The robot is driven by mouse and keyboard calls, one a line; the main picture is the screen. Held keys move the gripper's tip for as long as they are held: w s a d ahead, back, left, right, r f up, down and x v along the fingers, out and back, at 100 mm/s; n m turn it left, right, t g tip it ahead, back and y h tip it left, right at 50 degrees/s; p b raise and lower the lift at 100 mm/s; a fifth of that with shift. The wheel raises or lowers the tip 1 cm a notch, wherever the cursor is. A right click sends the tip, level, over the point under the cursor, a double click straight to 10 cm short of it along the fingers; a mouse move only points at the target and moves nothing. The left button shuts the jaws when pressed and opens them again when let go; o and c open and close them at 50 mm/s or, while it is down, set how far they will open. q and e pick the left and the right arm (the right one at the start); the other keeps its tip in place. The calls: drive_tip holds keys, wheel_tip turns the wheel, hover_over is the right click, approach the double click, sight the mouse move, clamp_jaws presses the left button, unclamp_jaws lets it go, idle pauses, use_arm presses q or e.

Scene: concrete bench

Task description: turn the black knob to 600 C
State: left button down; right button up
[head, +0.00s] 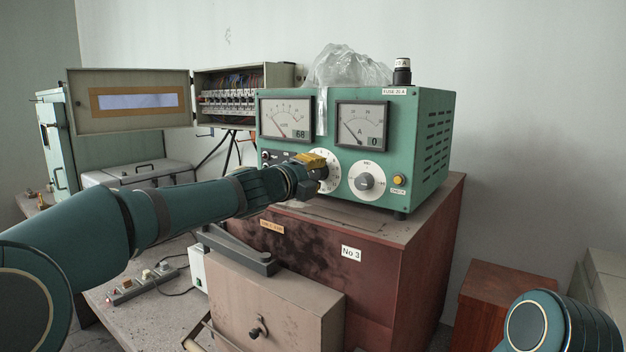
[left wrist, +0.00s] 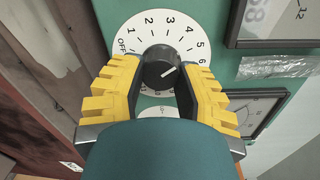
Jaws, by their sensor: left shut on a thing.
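The black knob (left wrist: 159,74) sits in the middle of a white dial (left wrist: 187,57) marked OFF and then 1 upward on the green control box (head: 428,145). Its white pointer line slants up and right in the left wrist view, roughly toward the 5. My left gripper (left wrist: 160,88), with yellow fingers, is shut around the knob, one finger on each side. In the head view the left gripper (head: 318,166) covers the knob and part of the dial. My right gripper is out of view; only part of that arm shows at the bottom right.
A left meter (head: 287,117) reads 68 and a right meter (head: 362,123) reads 0. A second dial with a grey knob (head: 365,182) and a yellow button (head: 399,180) are right of my gripper. The box stands on a brown cabinet (head: 400,235). An open fuse box (head: 230,92) is behind.

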use_arm(q)
drive_tip(key=m+b, duration=0.2)
drive_tip(key=m, duration=0.4)
drive_tip(key=shift+d+m+b, duration=0.1)
drive_tip(key=shift+m+b, duration=0.2)
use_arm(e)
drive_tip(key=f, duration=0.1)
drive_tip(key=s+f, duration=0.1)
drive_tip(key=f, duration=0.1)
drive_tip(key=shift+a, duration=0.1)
use_arm(q)
drive_tip(key=c, duration=0.5)
unclamp_jaws()
drive_tip(key=shift+c, duration=0.2)
drive_tip(key=shift+s+a, duration=0.4)
drive_tip(key=shift+s, duration=0.05)
drive_tip(key=v, duration=1.1)
drive_tip(key=shift+d, duration=0.2)
drive_tip(key=shift+f, duration=0.15)
